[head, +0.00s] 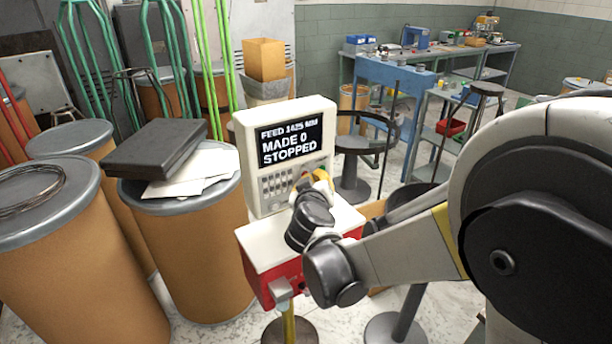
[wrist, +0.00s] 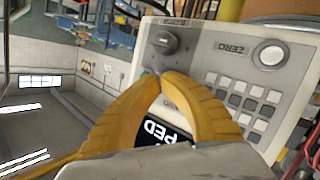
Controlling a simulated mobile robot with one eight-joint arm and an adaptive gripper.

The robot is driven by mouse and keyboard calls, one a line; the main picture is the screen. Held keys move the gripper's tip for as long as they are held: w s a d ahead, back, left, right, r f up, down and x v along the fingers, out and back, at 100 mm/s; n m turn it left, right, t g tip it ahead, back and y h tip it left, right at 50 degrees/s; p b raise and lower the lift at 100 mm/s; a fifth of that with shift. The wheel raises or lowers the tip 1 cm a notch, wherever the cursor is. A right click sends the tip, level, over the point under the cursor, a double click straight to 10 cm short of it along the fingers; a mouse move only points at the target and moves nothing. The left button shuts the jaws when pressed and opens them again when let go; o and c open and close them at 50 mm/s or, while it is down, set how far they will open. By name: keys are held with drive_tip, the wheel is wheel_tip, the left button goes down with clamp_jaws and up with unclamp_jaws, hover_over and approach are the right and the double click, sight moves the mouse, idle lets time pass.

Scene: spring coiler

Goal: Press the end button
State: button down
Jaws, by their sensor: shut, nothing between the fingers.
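The white control box (head: 238,150) stands upright on a white and red housing (head: 272,250). Its screen (head: 291,144) reads "FEED 1425 MM", "MADE 0" and "STOPPED". My gripper (head: 318,178) is in front of the lower right of the panel. In the wrist view my yellow fingers (wrist: 163,75) are together and empty. They cover part of the screen (wrist: 165,133) and of the panel beside the dark knob (wrist: 165,42). A round white button (wrist: 271,52) labelled "ZERO" and a keypad (wrist: 242,100) show to the right. I cannot make out a button marked as the end button.
Brown drums stand at the left; one (head: 190,250) carries a black case (head: 155,147) and papers (head: 200,175). A stool (head: 355,150) stands behind the box. Blue and grey workbenches (head: 395,75) line the back.

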drive_tip(key=shift+s+d, duration=0.45)
drive_tip(key=shift+s, duration=0.2)
drive_tip(key=shift+s+d, duration=0.7)
drive_tip(key=shift+s, duration=0.35)
drive_tip(key=shift+s+d, duration=0.7)
drive_tip(key=shift+s, duration=0.3)
